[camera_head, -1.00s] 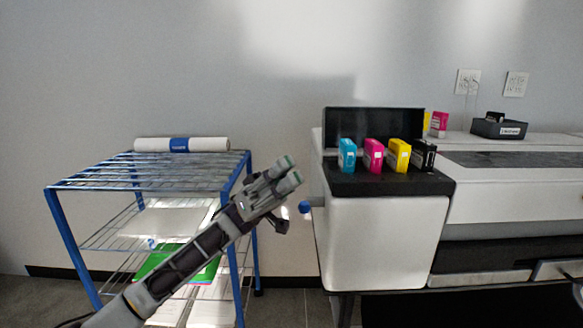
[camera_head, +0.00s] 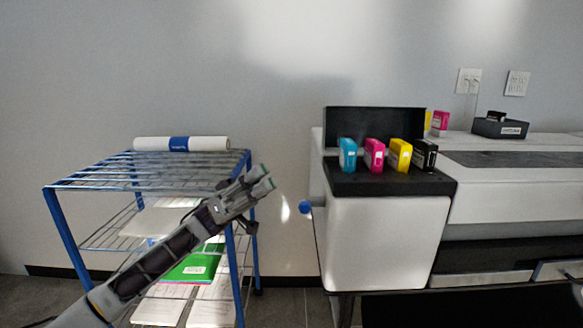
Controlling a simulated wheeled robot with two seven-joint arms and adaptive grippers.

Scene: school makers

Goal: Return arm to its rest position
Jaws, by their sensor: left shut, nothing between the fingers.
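My left arm comes in from the lower left, and my left gripper (camera_head: 264,178) is raised in front of the right side of the blue rack. Its fingers are close together with nothing between them, pointing up and right towards the printer. The gripper is apart from the printer and its blue knob. My right arm and gripper are not in the head view.
A blue wire rack (camera_head: 100,186) holds a white roll (camera_head: 205,144) on top and a green folder (camera_head: 197,268) and papers below. A large printer (camera_head: 385,240) on the right carries several ink cartridges (camera_head: 375,154). A black box (camera_head: 500,128) sits behind. A gap separates rack and printer.

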